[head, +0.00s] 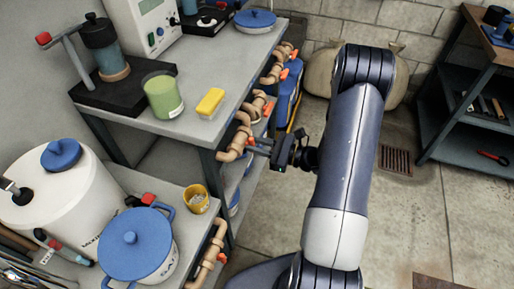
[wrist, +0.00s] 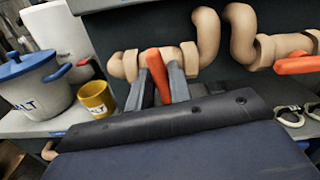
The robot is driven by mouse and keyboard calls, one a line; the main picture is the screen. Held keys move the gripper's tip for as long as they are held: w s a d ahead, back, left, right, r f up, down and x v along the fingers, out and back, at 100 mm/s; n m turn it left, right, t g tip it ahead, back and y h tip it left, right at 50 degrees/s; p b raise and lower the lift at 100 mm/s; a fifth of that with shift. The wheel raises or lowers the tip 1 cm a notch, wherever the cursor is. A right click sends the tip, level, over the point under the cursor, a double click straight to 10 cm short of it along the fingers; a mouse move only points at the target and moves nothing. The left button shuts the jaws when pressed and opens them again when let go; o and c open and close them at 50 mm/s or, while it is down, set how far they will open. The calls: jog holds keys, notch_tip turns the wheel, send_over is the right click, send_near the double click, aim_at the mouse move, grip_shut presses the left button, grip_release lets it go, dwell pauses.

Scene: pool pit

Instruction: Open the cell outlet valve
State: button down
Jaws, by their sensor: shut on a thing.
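A tan pipe valve (head: 233,147) sits on the front edge of the grey bench. Its orange lever (wrist: 158,76) stands between my gripper's fingers in the wrist view. My gripper (wrist: 161,82) is shut on this lever, one grey finger on each side. In the head view my gripper (head: 259,147) reaches left to the same valve, and the lever is mostly hidden there. A second valve with an orange lever (wrist: 297,65) is to the right in the wrist view. No label shows which valve is the cell outlet.
More tan pipes with orange levers (head: 283,73) run along the bench edge. A yellow sponge (head: 210,102) and green candle (head: 163,97) stand above. The floor right of my arm is mostly clear.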

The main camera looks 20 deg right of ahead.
jog(key=n+b, duration=0.5)
jog(key=b, duration=0.2)
jog(key=n+b, duration=0.5)
jog(key=b, duration=0.3)
jog(key=f+n+b, duration=0.1)
jog(key=n+b, duration=0.5)
jog(key=b, duration=0.1)
jog(key=shift+s+a+b, duration=0.2)
jog(key=shift+s+b, duration=0.1)
jog(key=shift+r, duration=0.1)
jog(key=c, duration=1.4)
grip_release()
jog(key=p+v, duration=0.1)
jog(key=v, duration=0.9)
jog(key=shift+s+d+p, duration=0.2)
jog(key=shift+d+p, duration=0.1)
jog(key=shift+d, duration=0.05)
